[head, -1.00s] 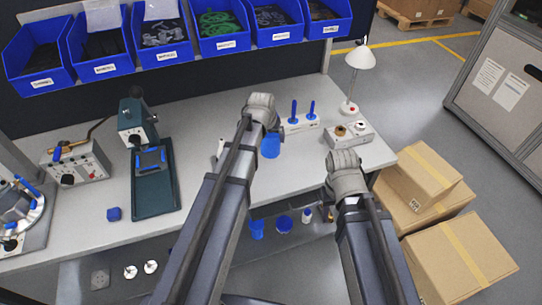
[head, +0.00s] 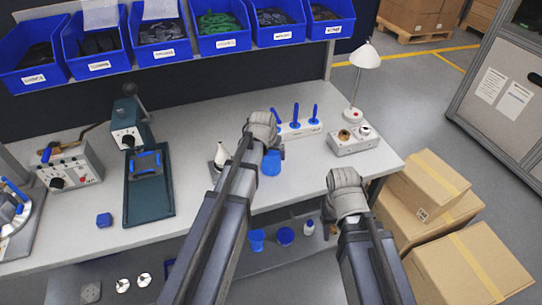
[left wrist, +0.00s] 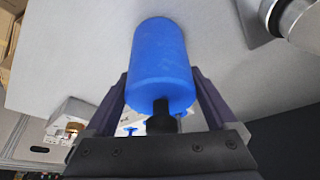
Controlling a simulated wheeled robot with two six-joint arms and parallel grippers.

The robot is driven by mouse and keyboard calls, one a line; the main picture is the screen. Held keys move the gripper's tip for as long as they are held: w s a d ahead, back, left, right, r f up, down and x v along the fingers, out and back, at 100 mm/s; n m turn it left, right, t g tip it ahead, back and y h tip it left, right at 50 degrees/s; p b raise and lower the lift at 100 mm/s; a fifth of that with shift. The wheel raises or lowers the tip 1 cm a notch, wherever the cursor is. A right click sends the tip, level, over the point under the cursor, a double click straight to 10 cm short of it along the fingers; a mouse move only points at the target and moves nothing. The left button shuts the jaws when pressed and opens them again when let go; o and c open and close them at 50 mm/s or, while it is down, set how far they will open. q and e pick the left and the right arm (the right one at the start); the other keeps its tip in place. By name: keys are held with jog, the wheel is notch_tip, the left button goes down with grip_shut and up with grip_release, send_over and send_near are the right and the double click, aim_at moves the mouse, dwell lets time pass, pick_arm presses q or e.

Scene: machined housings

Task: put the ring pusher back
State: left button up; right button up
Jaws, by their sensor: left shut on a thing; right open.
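A blue cylinder with a dark stem, which I take to be the ring pusher (left wrist: 160,65), is held between the fingers of my left gripper (left wrist: 160,100). In the head view the blue cylinder (head: 271,163) hangs below my left gripper (head: 268,146), above the bench near its front edge. A white rack (head: 301,130) with upright blue-handled tools stands on the bench just beyond it. My right gripper (head: 342,205) is open and empty past the bench's front right; its fingers are mostly hidden.
A grey box with round fittings (head: 352,144) and a white lamp (head: 365,56) stand right of the rack. A white bottle-like item (head: 220,156) stands left of my left arm. A dark green press (head: 150,190) is further left. Cardboard boxes (head: 425,180) stand at the right.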

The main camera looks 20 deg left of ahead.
pick_arm(q)
jog(key=shift+f, duration=0.15)
jog(key=o, duration=1.2)
jog(key=p+v, duration=1.1)
jog(key=v, duration=0.2)
jog(key=s+d+m+g, duration=0.1)
jog(key=s+d, duration=0.3)
jog(key=s, duration=0.2)
jog(key=s+d+f+m+g+y, duration=0.1)
jog(key=s+d+g, duration=0.1)
jog(key=s+d, duration=0.3)
jog(key=s+d+f+m+g, duration=0.1)
jog(key=s+d, duration=0.3)
jog(key=s, duration=0.4)
jog(key=shift+s+d+f+m+g, duration=0.1)
jog(key=shift+s+d+m+g, duration=0.05)
jog(key=shift+m+g, duration=0.25)
